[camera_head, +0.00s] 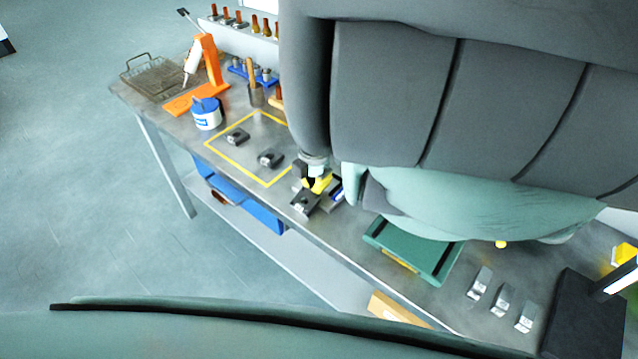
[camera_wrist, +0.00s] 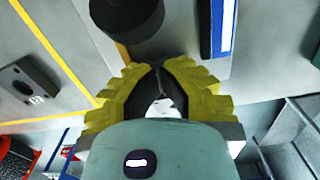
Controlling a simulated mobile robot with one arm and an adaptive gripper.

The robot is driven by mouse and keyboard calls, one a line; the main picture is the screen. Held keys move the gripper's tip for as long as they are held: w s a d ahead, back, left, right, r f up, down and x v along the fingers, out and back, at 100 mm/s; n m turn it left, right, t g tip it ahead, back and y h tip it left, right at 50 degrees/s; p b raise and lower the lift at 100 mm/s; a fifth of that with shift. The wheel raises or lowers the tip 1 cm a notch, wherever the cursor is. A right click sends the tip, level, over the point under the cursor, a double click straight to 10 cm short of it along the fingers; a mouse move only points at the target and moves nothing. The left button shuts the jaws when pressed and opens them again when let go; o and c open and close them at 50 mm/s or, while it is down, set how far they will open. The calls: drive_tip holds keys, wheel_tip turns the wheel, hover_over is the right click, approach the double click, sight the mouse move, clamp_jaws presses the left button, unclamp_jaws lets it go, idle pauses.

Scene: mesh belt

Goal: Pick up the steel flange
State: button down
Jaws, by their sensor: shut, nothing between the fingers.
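No part is clearly recognisable as the steel flange. Candidates are a dark grey plate with a round hole (camera_wrist: 30,87), lying inside a yellow outline in the wrist view, and a dark round piece (camera_wrist: 125,18) just beyond my fingertips. In the head view, small dark metal parts lie inside the outline (camera_head: 270,158) (camera_head: 237,135), and another dark part (camera_head: 303,203) lies by the bench's front edge, beside my gripper. My gripper (camera_head: 320,184) has yellow fingers that meet at the tips in the wrist view (camera_wrist: 158,66). It holds nothing. My arm hides much of the bench behind.
A blue-and-white item (camera_wrist: 217,28) is close to the right of my fingertips. A green tray (camera_head: 428,245) stands right of my gripper, with three steel blocks (camera_head: 502,299) farther right. A white-and-blue tub (camera_head: 206,114), orange stand (camera_head: 208,75) and wire basket (camera_head: 158,78) stand left.

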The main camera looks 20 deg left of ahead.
sight(307, 194)
drive_tip(key=shift+s+a+f, duration=0.1)
drive_tip(key=shift+s+a, duration=0.3)
drive_tip(key=shift+s, duration=0.2)
drive_tip(key=shift+s+a, duration=0.4)
drive_tip(key=shift+s, duration=0.35)
drive_tip(key=shift+s+d, duration=0.3)
drive_tip(key=shift+d, duration=0.2)
